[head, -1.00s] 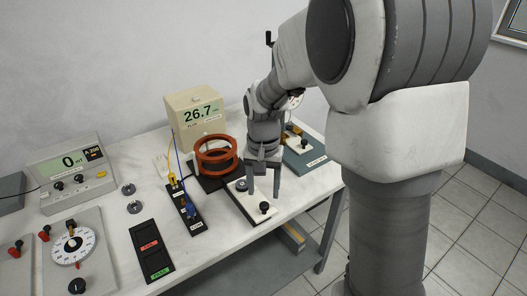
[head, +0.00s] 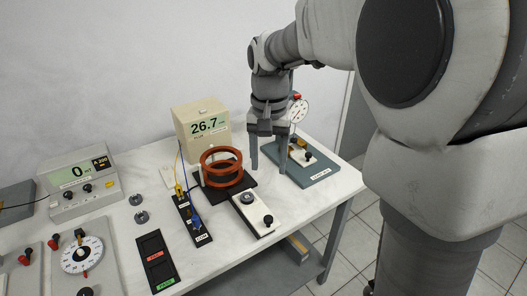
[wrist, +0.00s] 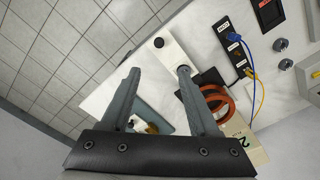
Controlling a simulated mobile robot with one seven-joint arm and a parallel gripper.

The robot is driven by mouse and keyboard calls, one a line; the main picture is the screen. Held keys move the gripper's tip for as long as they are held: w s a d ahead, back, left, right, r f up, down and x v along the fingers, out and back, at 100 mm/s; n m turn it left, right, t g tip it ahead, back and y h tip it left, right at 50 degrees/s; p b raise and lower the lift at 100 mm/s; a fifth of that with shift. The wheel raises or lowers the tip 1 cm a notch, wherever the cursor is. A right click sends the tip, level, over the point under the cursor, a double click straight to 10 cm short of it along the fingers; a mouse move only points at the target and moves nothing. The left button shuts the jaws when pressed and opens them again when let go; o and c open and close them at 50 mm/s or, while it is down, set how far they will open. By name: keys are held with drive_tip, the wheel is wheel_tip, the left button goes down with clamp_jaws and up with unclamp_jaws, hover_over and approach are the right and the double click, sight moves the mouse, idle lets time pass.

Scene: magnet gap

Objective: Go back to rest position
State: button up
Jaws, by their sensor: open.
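My gripper (head: 268,165) is open and empty in the head view. It hangs above the right part of the white bench, fingers pointing down, beside the orange coil pair (head: 221,167). In the wrist view my gripper's two fingers (wrist: 157,72) are spread wide with nothing between them. A white plate with a black knob (head: 256,214) lies on the bench just in front of it and also shows past the fingers in the wrist view (wrist: 166,45).
A grey-blue base with a dial gauge (head: 299,111) stands right of the gripper. A 26.7 display box (head: 202,124) stands at the back. Floor is clear at the right.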

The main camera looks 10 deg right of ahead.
drive_tip(key=s+d+r+n+t+p, duration=0.1)
drive_tip(key=s+r, duration=0.3)
drive_tip(key=s, duration=0.5)
drive_tip(key=s+d+r+n+t+p, duration=0.2)
drive_tip(key=s+r+n+t+p, duration=0.1)
drive_tip(key=s, duration=0.6)
drive_tip(key=shift+s+d+r+t+p, duration=0.25)
drive_tip(key=shift+r+t+p, duration=0.2)
drive_tip(key=shift+r+t, duration=0.45)
drive_tip(key=shift+w+a+r, duration=0.1)
drive_tip(key=shift+w, duration=0.05)
